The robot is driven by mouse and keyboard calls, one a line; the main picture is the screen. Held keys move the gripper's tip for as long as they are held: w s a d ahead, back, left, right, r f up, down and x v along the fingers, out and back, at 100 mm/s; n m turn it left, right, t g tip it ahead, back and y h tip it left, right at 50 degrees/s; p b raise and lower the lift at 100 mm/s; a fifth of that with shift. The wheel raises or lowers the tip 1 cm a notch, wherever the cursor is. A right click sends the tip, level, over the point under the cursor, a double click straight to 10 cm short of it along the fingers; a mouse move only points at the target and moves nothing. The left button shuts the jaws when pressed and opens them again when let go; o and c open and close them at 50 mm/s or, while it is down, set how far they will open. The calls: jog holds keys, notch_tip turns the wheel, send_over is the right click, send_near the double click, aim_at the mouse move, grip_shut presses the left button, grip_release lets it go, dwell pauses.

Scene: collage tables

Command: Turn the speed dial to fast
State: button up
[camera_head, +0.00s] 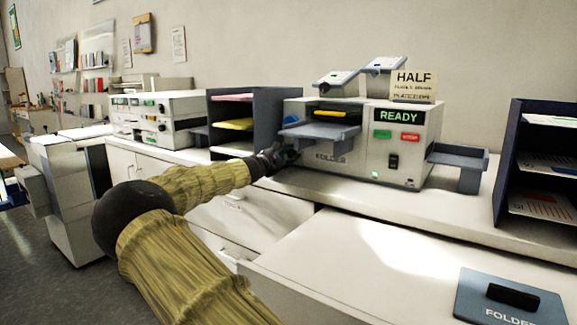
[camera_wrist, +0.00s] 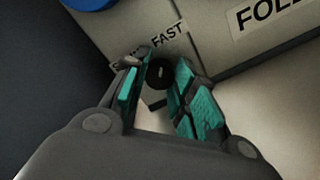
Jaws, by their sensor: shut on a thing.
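The speed dial (camera_wrist: 160,73) is a small black knob on the pale front of the folder machine (camera_head: 340,172), seen in the wrist view. The FAST label (camera_wrist: 169,34) is above it, slightly right. Another label left of the dial is mostly hidden by a finger. My gripper (camera_wrist: 164,66) has its teal-padded fingers on either side of the dial and is shut on it. The dial's exact pointing direction is hard to tell. In the head view my gripper (camera_head: 283,156) is at the machine's lower left front, and the dial is hidden there.
A blue round part (camera_wrist: 92,3) sits above left of the dial. The machine's grey feed tray (camera_head: 322,131) juts out above my gripper. A READY display (camera_head: 398,116) is lit green. Paper shelves (camera_head: 240,105) stand left; a blue-grey folder plate (camera_head: 510,298) lies front right.

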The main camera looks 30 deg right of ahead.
jog(key=shift+f+m+b, duration=0.15)
jog(key=shift+m+b, duration=0.45)
jog(key=o, duration=1.1)
jog(key=shift+c, duration=0.2)
jog(key=shift+r, duration=0.2)
